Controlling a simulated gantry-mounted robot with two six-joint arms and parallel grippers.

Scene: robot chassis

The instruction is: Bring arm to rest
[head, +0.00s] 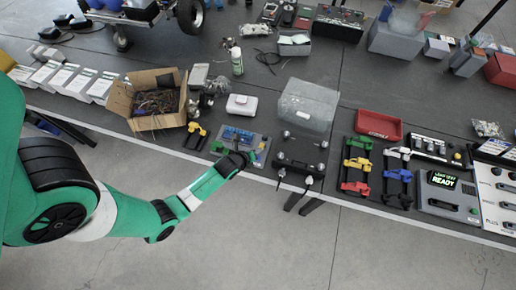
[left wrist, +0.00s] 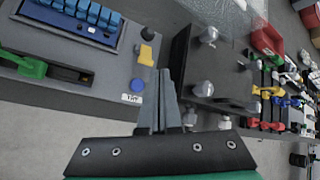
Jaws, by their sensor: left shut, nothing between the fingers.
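My left arm reaches in from the left of the head view. My left gripper (head: 250,157) is at the front edge of the bench, by the grey device with blue switches (head: 238,137). In the left wrist view my left gripper (left wrist: 160,80) has its fingers together with nothing between them. The fingers point over the gap between the grey device (left wrist: 115,65) and a black box with silver knobs (left wrist: 205,60). I cannot tell the exact height of the fingertips above the bench. My right gripper is in neither view.
The bench (head: 345,118) is crowded: an open carton of wires (head: 145,122), a translucent bin (head: 305,105), a red tray (head: 379,125) and racks of coloured clips (head: 357,163). The black knobbed box (head: 300,166) stands right of my gripper. The floor (head: 240,245) in front is clear.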

